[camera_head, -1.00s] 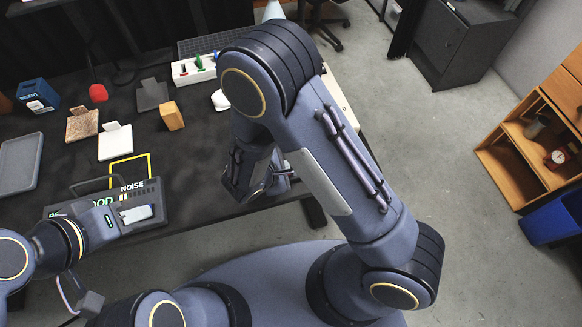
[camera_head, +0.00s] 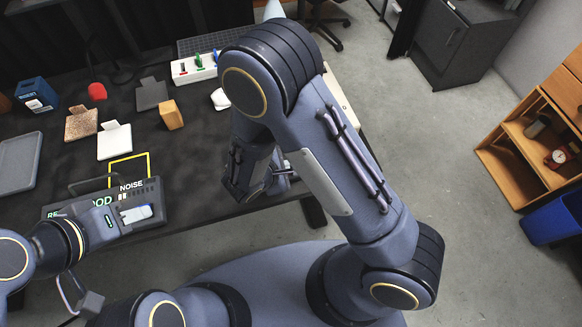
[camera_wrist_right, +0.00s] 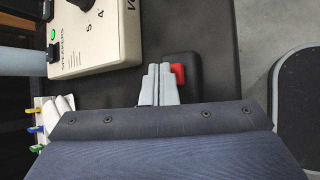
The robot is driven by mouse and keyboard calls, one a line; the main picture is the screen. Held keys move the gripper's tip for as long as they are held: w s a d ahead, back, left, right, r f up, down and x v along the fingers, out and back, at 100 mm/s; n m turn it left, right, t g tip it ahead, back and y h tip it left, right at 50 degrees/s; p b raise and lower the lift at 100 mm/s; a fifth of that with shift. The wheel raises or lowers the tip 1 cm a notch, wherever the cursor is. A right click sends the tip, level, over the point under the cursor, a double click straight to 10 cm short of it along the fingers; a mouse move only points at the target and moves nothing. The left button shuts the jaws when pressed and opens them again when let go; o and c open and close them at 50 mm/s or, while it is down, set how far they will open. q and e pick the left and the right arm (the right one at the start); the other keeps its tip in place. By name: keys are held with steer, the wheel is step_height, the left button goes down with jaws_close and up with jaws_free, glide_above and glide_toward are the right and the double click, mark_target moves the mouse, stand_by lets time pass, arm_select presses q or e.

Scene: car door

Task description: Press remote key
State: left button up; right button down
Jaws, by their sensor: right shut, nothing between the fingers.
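A black key fob (camera_wrist_right: 192,62) with a red button (camera_wrist_right: 178,73) lies on the dark table in the right wrist view. My right gripper (camera_wrist_right: 159,70) is shut and empty. Its fingertips overlap the left part of the fob in the picture and hide part of the button; I cannot tell whether they touch it. In the head view my right arm hides the fob and most of the right gripper. My left gripper (camera_head: 137,214) is over the dark case marked NOISE at the table's front; its finger gap is not clear.
A beige box (camera_wrist_right: 92,62) with dials stands left of the fob in the right wrist view. A power strip (camera_head: 193,69), a wooden block (camera_head: 171,115) and a grey tray (camera_head: 19,163) are on the table.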

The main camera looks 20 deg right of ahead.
steer(key=shift+f+b, duration=0.3)
steer(key=shift+f, duration=0.05)
steer(key=shift+r, duration=0.5)
steer(key=shift+r+p, duration=2)
steer(key=shift+r, duration=1.05)
